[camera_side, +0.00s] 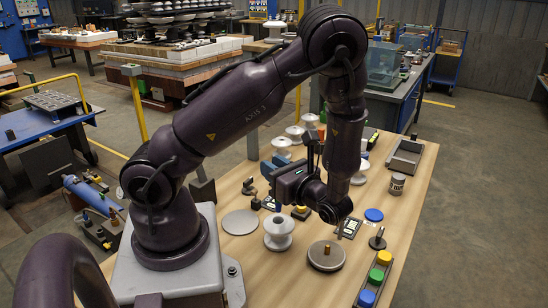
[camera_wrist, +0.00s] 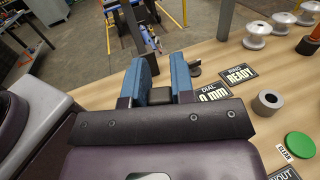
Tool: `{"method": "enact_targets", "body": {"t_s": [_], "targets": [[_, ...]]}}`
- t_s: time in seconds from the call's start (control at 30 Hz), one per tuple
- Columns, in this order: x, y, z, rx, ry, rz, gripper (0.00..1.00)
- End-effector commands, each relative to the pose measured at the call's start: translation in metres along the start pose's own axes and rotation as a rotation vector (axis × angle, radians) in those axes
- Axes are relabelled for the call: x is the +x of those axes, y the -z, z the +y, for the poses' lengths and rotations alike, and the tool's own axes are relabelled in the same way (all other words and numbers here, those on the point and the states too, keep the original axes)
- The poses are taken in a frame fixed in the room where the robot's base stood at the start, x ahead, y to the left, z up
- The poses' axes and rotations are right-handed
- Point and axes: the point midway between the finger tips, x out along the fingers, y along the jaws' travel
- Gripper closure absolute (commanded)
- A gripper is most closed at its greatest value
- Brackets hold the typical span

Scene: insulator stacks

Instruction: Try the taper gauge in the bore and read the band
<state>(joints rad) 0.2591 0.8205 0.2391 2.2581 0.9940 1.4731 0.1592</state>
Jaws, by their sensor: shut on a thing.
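My gripper (camera_side: 272,166) reaches to the left over the wooden table in the side view, below my forearm. In the wrist view its two blue fingers (camera_wrist: 162,70) are shut on a small dark block (camera_wrist: 160,97), perhaps the gauge's handle; no taper or coloured bands can be made out. A short grey ring (camera_wrist: 268,102) with a dark bore stands on the table to the right of the fingers, apart from them. A card reading RING READY (camera_wrist: 238,77) and a DIAL card (camera_wrist: 212,94) ending in 0 mm lie beside it.
White insulators (camera_wrist: 258,35) stand along the far side. A green disc (camera_wrist: 300,145) lies by a CLEAR label. In the side view, an insulator (camera_side: 278,236), a grey disc with a brown boss (camera_side: 326,256) and a button strip (camera_side: 376,275) occupy the near table.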

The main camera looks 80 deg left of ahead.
Motion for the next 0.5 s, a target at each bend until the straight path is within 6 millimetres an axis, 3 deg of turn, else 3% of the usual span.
{"method": "enact_targets", "body": {"t_s": [0.2, 0.5], "targets": [[0.000, 0.013, 0.000, 0.000, -0.001, -0.001, 1.00], [0.000, 0.016, 0.000, -0.001, -0.001, 0.000, 1.00]]}}
